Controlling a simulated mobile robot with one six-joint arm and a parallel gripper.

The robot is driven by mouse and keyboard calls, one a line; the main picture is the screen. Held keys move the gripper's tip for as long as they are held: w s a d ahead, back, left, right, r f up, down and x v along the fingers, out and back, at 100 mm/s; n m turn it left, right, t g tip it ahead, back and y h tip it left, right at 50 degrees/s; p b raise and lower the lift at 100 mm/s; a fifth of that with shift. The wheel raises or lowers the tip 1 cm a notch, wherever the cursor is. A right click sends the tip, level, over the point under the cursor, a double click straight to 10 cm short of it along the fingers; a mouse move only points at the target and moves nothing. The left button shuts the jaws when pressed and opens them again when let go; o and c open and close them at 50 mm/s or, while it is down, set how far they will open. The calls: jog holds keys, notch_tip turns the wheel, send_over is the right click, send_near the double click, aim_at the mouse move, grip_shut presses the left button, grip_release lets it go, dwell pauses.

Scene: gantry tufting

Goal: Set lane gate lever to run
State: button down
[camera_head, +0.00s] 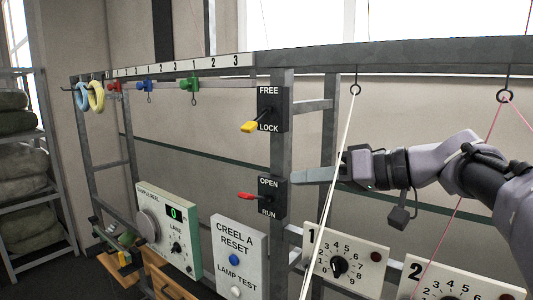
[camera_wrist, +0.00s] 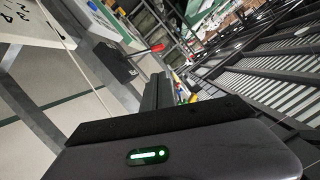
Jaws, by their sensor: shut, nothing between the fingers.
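The lane gate box (camera_head: 271,197) is a dark plate marked OPEN above and RUN below, on a grey upright. Its red lever (camera_head: 248,196) sticks out to the left, roughly level between the two words; its exact setting is hard to tell. In the wrist view the red lever (camera_wrist: 157,47) shows on its dark box (camera_wrist: 115,62), beyond the fingers and apart from them. My gripper (camera_head: 294,176) is shut and empty, its tip just right of the box's upper edge in the head view. The wrist view shows its dark fingers (camera_wrist: 158,88) together.
A yellow lever on the FREE/LOCK box (camera_head: 270,108) is above. A CREEL A RESET panel (camera_head: 238,255) and a numbered dial panel (camera_head: 345,262) stand below. A white yarn (camera_head: 338,155) hangs from an eyelet, crossing in front of or close to my gripper; a pink yarn (camera_head: 459,204) hangs farther right.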

notch_tip(320, 180, up, 2)
jog(key=w+d, duration=0.1)
jog(key=p, duration=0.4)
send_over(256, 197)
jog(key=s+d, duration=0.1)
jog(key=d, duration=0.1)
jog(key=f, duration=0.2)
jog(key=shift+n, duration=0.3)
jog(key=f, duration=0.1)
jog(key=s+f, duration=0.1)
jog(key=a+f, duration=0.1)
jog(key=shift+s+f, duration=0.3)
jog(key=shift+f+b, duration=0.1)
jog(key=shift+b, duration=0.3)
